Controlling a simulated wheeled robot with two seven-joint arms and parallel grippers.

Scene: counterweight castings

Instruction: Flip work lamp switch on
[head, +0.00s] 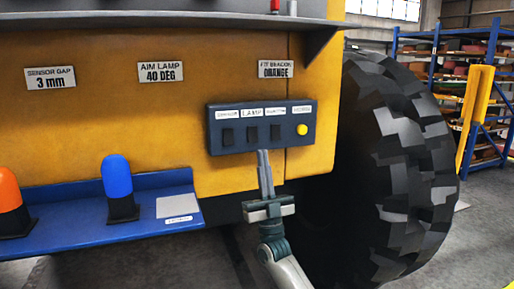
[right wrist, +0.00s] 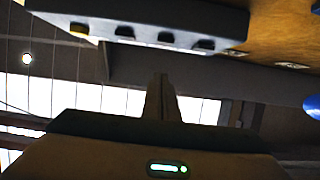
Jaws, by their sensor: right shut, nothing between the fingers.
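The dark blue switch panel (head: 233,149) is mounted on the yellow machine side, with three black rocker switches and a yellow button. The lamp switch (head: 252,135) is the middle-left rocker, under the label LAMP. Whether it is on or off is too small to tell. My right gripper (head: 263,154) is shut and empty, fingers pointing up, just below the panel's lower edge near the lamp switch. I cannot tell if it touches the panel. In the right wrist view the panel (right wrist: 140,18) crosses the top, beyond the shut fingers (right wrist: 162,85). My left gripper is not in view.
A blue shelf (head: 100,222) at left holds a blue beacon (head: 117,178) and an orange beacon (head: 9,190). A dark ledge (head: 180,20) overhangs above the panel. A large tyre (head: 395,160) stands right of it. A storage rack (head: 430,65) is behind.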

